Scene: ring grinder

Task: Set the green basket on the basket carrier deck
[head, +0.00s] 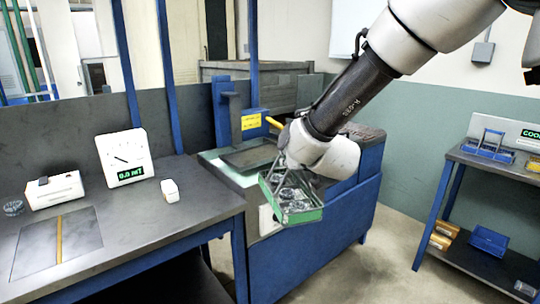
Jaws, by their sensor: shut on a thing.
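The green basket (312,215) hangs from my gripper (284,180) in the middle of the head view, tilted, with several shiny metal rings inside. My gripper looks shut on the basket at its upper left, but the fingertips are partly hidden by my wrist. The basket is in front of the blue machine (335,235) and looks raised in the air. A dark recessed plate (250,155) lies on the machine's pale top, left of and behind my wrist. I cannot tell for sure which surface is the basket carrier deck.
A grey workbench (120,230) at left holds a dial gauge (122,158), a white box (53,190) and a small white block (170,190). A blue-legged rack (465,158) at right holds a blue basket (490,146) on top and bins below. Floor between machine and rack is clear.

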